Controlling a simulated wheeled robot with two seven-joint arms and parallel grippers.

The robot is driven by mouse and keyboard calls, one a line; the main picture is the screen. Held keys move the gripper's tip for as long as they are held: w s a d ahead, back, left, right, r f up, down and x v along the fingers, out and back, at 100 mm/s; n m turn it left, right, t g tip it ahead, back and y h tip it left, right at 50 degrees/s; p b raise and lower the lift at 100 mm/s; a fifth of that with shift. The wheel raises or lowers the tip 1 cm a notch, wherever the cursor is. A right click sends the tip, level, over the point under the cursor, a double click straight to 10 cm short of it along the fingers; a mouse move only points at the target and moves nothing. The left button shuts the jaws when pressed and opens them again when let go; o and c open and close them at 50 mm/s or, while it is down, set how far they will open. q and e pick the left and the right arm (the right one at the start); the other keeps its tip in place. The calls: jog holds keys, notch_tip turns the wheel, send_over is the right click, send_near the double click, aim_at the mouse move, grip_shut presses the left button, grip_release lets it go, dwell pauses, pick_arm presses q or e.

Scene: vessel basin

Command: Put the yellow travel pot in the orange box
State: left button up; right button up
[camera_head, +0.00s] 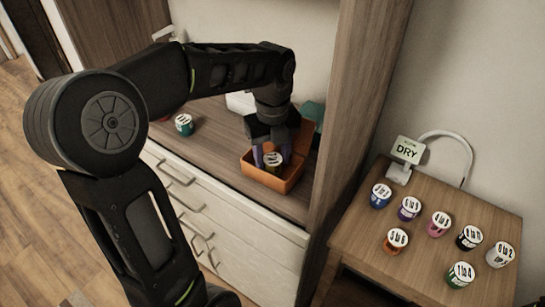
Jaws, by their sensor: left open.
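The orange box (262,176) stands on the wooden counter, near its right end. A small pot with a white printed lid, the yellow travel pot (273,165), is inside the box; its side looks dark yellowish. My left gripper (272,155) reaches down into the box from above. Its purple-tipped fingers are open, one on each side of the pot. I cannot tell whether either finger touches it. The gripper hides part of the box's inside. My right gripper is not in view.
A green pot (184,124) stands on the counter to the left. A tall wooden panel (352,110) rises just right of the box. A side table (425,262) holds several lidded pots and a "DRY" sign (408,150). Something green stands behind the box.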

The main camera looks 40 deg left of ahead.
aim_at(273, 158)
pick_arm(q)
notch_tip(273, 158, up, 6)
jog(key=shift+r, duration=0.1)
notch_tip(273, 158, up, 6)
jog(key=p, duration=0.3)
jog(key=shift+f+p, duration=0.2)
jog(key=shift+p, duration=0.2)
jog(key=shift+c, duration=0.4)
dwell(0.6)
